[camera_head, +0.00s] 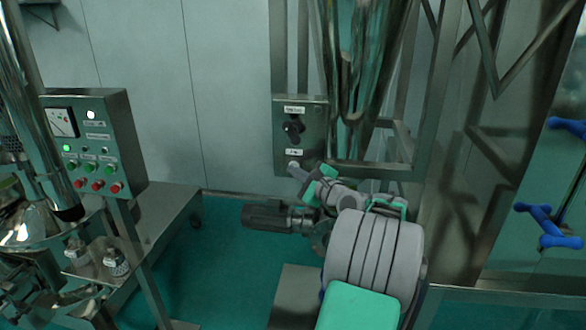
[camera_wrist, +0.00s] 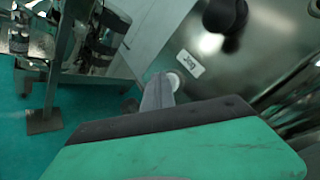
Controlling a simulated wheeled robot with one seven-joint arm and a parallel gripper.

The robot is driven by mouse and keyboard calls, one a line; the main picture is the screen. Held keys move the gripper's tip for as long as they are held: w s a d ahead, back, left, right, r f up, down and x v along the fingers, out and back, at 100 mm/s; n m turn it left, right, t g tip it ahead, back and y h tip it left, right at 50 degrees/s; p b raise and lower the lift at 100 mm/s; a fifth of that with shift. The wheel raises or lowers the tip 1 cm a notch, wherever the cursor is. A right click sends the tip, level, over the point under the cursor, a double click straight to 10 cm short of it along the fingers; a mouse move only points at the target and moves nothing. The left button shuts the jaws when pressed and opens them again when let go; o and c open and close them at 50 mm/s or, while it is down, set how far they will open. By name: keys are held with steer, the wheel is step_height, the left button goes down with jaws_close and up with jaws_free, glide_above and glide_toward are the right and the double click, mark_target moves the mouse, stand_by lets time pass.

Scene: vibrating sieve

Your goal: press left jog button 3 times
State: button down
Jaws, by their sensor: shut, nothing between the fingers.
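A steel control box (camera_head: 316,120) on the machine frame carries a black knob (camera_head: 293,128) with a label above it and another label below. In the wrist view the lower label (camera_wrist: 190,64) reads "Jog". A small pale round button (camera_wrist: 174,80) shows just below that label. My gripper (camera_head: 294,168) is shut and empty, its tips at the lower part of the box, in front of the button's place. In the wrist view the fingertips (camera_wrist: 160,90) overlap the button's edge. I cannot tell whether they touch or press it.
A second panel (camera_head: 92,140) with a gauge and several green and red buttons stands at the left. A motor (camera_head: 268,215) lies behind my arm. Blue handles (camera_head: 545,225) are at the right.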

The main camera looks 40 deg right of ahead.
steer(key=shift+s+a, duration=0.6)
steer(key=shift+a, duration=0.1)
steer(key=s+a, duration=0.1)
steer(key=a, duration=0.1)
steer(key=s+a, duration=0.2)
steer(key=shift+p, duration=0.35)
stand_by(0.6)
